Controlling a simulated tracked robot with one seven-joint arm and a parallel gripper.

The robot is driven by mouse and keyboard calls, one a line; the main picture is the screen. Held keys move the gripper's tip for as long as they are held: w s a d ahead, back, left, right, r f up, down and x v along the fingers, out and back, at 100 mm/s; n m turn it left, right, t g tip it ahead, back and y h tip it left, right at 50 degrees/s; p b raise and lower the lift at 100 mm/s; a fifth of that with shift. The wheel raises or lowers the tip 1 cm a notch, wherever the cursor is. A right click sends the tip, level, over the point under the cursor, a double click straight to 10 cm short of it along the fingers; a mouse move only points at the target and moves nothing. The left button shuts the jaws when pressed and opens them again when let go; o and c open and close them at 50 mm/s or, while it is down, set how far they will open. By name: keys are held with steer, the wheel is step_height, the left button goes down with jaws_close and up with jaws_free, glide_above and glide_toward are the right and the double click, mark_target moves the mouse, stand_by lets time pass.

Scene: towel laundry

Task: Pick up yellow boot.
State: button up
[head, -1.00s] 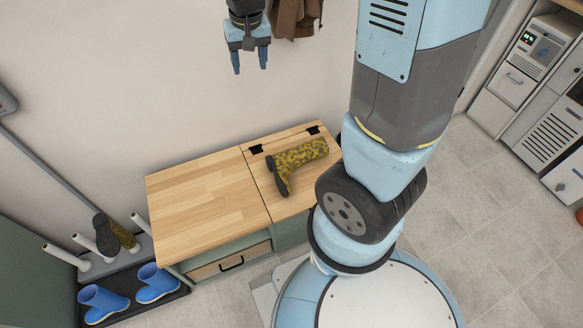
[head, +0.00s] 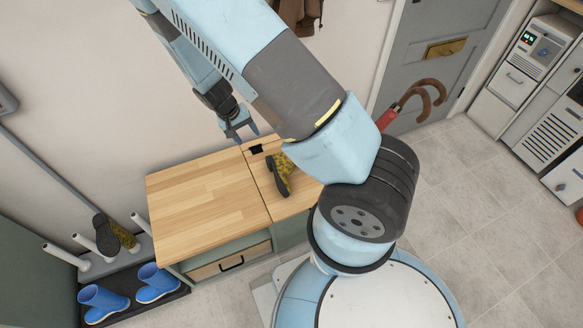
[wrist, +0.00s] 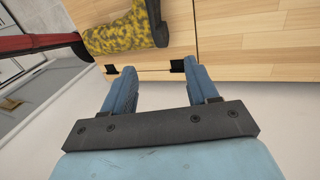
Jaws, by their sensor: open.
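A yellow boot (head: 280,170) with dark mottling and a dark sole lies on its side on the wooden bench top (head: 200,200), right of the seam. In the head view my arm hides its shaft. In the wrist view the yellow boot (wrist: 120,32) is at the top, beyond my fingertips, with its sole towards the right. My gripper (head: 241,132) is open and empty above the back edge of the bench. In the wrist view my gripper (wrist: 158,75) has its two blue fingers apart with nothing between them. A second yellow boot (head: 122,234) hangs upturned on the rack at the left.
Blue boots (head: 104,302) stand on a dark tray (head: 160,311) left of the bench. White rack pegs (head: 68,256) stick up beside it. A red umbrella (head: 387,119) with brown handles stands right of the bench. The left bench top is clear.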

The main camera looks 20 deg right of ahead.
steer(key=h, duration=0.1)
glide_toward(271, 163)
steer(key=shift+x, duration=4.2)
steer(key=shift+w+a, duration=0.1)
steer(key=shift+c, duration=0.4)
